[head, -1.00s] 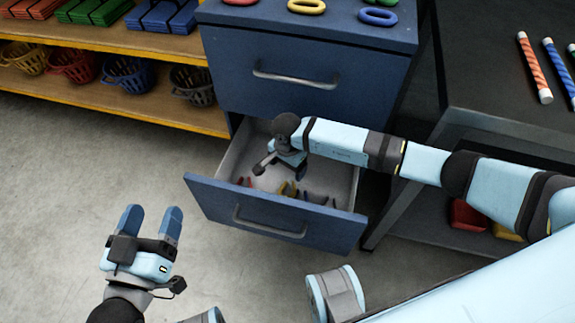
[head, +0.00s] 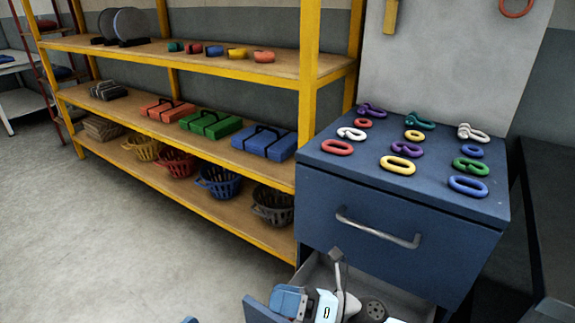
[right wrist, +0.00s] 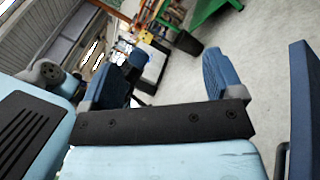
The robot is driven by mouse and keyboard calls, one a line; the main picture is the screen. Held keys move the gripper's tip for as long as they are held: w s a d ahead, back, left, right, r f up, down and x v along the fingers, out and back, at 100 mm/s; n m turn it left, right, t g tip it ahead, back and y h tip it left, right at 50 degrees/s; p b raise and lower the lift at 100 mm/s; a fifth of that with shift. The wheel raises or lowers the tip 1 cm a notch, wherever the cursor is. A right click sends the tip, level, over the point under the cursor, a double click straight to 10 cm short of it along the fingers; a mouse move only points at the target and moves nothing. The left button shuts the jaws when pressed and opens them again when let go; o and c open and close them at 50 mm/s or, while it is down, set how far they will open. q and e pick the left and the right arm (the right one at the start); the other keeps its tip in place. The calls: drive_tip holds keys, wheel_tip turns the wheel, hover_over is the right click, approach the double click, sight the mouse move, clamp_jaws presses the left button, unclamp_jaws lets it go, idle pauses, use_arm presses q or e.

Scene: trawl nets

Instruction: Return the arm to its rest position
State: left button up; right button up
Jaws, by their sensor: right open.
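My right gripper (head: 289,301) shows at the bottom of the head view, over the pulled-out lower drawer (head: 258,311) of the blue cabinet. Its blue fingers point left, near the drawer's front panel. In the right wrist view its two fingers (right wrist: 164,80) stand apart with nothing between them. My right forearm hides much of the drawer's inside. Of my left gripper only a small blue tip (head: 190,320) shows at the bottom edge, so its jaws cannot be judged.
The cabinet top (head: 330,172) holds several coloured rings and shackles. A yellow shelf rack (head: 309,130) with baskets and cases stands to its left. A dark table (head: 548,200) is at the right. Floor (head: 110,240) at the left is clear. A blue panel (right wrist: 304,110) is close beside the gripper in the wrist view.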

drive_tip(key=s+d+r+m+t+h, duration=0.15)
drive_tip(key=d+m+t, duration=0.3)
drive_tip(key=m, duration=0.45)
drive_tip(key=d+r+m+t+h, duration=0.25)
drive_tip(key=m+t, duration=0.35)
drive_tip(key=m, duration=0.4)
drive_tip(key=s+d+r+m+t+h, duration=0.1)
drive_tip(key=d+r+m+t+h, duration=0.25)
drive_tip(key=m, duration=0.55)
drive_tip(key=s+d+f+m+h, duration=0.35)
drive_tip(key=s+f+m, duration=0.25)
drive_tip(key=m, duration=0.4)
use_arm(q)
drive_tip(key=s+a+r+g+y+p, duration=0.4)
drive_tip(key=a+r+g+p, duration=0.1)
drive_tip(key=p, duration=2.9)
wheel_tip(320, 180, up, 3)
drive_tip(key=shift+s+a+f, duration=0.15)
drive_tip(key=shift+s+a, duration=0.05)
drive_tip(key=shift+a, duration=0.65)
use_arm(e)
drive_tip(key=s+d+r+g+h, duration=0.4)
drive_tip(key=d+r+g+h, duration=0.1)
drive_tip(key=r, duration=0.3)
drive_tip(key=shift+s+d+r+m+g, duration=0.2)
drive_tip(key=shift+s+d+m+g, duration=0.2)
drive_tip(key=shift+d+g, duration=0.35)
drive_tip(key=shift+d, duration=0.1)
